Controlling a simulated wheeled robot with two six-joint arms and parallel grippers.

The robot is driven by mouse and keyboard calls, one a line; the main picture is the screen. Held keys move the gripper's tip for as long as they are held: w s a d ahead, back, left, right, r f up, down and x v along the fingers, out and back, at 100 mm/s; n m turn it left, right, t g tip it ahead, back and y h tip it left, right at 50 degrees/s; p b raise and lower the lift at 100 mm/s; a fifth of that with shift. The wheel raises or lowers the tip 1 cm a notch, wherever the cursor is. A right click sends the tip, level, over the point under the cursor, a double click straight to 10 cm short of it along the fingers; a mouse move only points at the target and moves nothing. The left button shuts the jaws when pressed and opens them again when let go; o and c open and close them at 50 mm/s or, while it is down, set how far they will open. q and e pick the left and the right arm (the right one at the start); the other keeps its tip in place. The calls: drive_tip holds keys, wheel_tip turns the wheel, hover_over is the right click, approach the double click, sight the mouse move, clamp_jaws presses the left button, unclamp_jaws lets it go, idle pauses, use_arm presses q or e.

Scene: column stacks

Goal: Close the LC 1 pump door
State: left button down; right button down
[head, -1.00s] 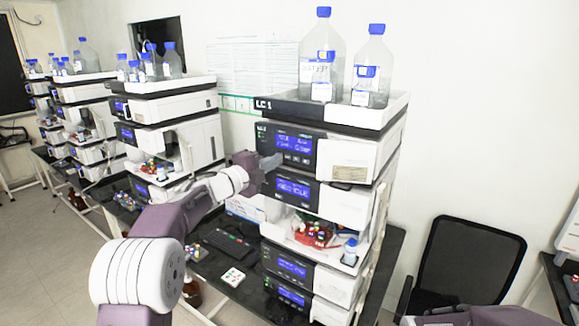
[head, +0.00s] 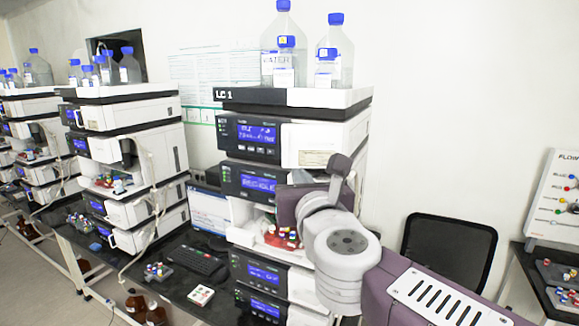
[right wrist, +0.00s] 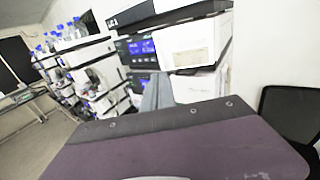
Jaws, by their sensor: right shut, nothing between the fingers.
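The LC 1 stack (head: 300,97) stands at the centre of the head view, its label on the top tray. Its upper module has a lit display (head: 250,138) and a pale front door (head: 310,146) to the right. The door looks roughly flush with the display panel; I cannot tell whether a small gap remains. The door also shows in the right wrist view (right wrist: 190,46). My right gripper (head: 340,164) is shut and empty, in front of the stack's right side, just below the door; contact cannot be told. It shows in the right wrist view (right wrist: 150,94). My left gripper is out of view.
Bottles (head: 283,45) with blue caps stand on top of the stack. A second module (head: 250,183) and a red vial tray (head: 285,238) sit below, partly hidden by my right arm. A black chair (head: 450,255) stands at the right. More stacks (head: 125,150) stand left.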

sight(287, 152)
drive_tip(key=w+p, duration=0.1)
drive_tip(key=w, duration=0.3)
drive_tip(key=w+a+p, duration=0.1)
drive_tip(key=w, duration=0.4)
drive_tip(key=w+p, duration=0.1)
drive_tip(key=w, duration=0.3)
drive_tip(key=shift+w+a+f, duration=0.1)
drive_tip(key=shift+w+a, duration=0.15)
drive_tip(key=shift+a, duration=0.05)
drive_tip(key=shift+w, duration=0.1)
drive_tip(key=shift+d, duration=0.15)
